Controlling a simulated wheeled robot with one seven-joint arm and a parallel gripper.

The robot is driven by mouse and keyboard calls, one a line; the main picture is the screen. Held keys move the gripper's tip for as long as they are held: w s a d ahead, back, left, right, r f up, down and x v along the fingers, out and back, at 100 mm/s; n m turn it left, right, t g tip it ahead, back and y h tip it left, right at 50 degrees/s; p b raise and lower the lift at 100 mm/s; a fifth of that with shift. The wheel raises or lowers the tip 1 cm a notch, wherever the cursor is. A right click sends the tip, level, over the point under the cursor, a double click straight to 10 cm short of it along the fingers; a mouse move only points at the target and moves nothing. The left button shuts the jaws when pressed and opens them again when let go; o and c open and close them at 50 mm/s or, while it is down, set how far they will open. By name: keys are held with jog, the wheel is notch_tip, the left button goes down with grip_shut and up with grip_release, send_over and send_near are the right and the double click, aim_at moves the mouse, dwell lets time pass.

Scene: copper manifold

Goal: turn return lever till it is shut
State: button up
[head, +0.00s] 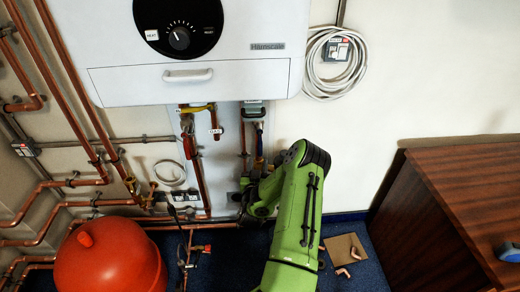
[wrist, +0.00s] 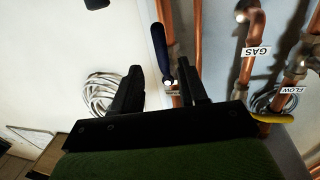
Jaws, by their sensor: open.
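The return lever is most likely the dark blue handle (wrist: 159,48) in the wrist view; I see no label on it. It lies nearly along a copper pipe (wrist: 173,30), with its lower end at a small bright fitting. My gripper (wrist: 161,65) is open and empty, with one black finger on each side of the lever in the picture. I cannot tell whether either finger touches it. In the head view, a small blue handle (head: 259,128) shows on the pipe under the boiler's right part.
The white boiler (head: 195,60) hangs above. Pipes tagged GAS (wrist: 257,51) and FLOW (wrist: 290,90) stand to the right in the wrist view. A yellow lever (head: 195,109) and red handle (head: 190,148) are left. A red tank (head: 110,255) and wooden cabinet (head: 450,210) flank the floor.

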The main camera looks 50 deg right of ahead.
aim_at(260, 151)
jog(key=b+x, duration=0.2)
jog(key=x, duration=0.7)
jog(key=shift+f, duration=0.1)
grip_shut()
